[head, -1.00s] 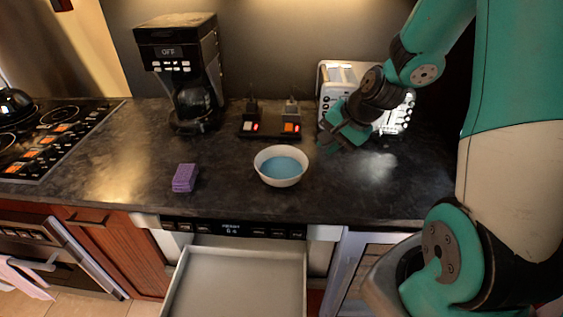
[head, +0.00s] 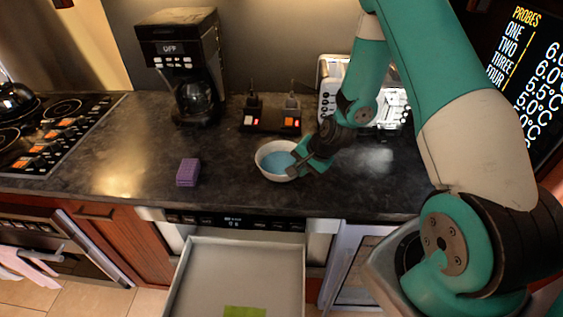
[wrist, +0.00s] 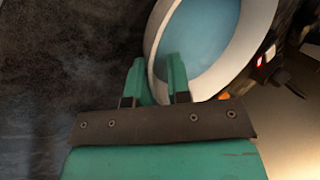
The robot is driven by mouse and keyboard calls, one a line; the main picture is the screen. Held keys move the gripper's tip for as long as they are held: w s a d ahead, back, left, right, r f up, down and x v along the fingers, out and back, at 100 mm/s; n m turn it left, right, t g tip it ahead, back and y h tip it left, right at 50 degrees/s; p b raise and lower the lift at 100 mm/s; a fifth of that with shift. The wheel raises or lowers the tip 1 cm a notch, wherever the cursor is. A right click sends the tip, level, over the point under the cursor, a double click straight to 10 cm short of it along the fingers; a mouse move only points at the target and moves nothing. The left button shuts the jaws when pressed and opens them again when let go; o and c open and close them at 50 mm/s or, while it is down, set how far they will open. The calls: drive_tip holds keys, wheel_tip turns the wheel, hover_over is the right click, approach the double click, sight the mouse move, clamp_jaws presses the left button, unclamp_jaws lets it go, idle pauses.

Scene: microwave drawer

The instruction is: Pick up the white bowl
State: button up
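The white bowl (head: 261,164), with a blue inside, stands upright on the dark counter. My gripper (head: 300,165) is at the bowl's right edge in the head view and hides part of it. In the wrist view the bowl's white rim (wrist: 151,45) runs between the two green fingers of my gripper (wrist: 156,62). One finger is outside the bowl and the other is over its inside. The fingers are apart, with the rim in the gap. Whether they touch the wall is not clear.
A purple sponge (head: 188,172) lies left of the bowl. A power strip (head: 268,121) with plugs, a coffee maker (head: 184,60) and a toaster (head: 330,82) stand behind. An open drawer (head: 205,275) juts out below the counter, with a green item (head: 244,312) inside.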

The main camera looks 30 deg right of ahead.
sight(282, 164)
drive_tip(key=shift+x, duration=1.35)
drive_tip(key=shift+c, duration=0.5)
drive_tip(key=shift+r, duration=0.1)
clamp_jaws()
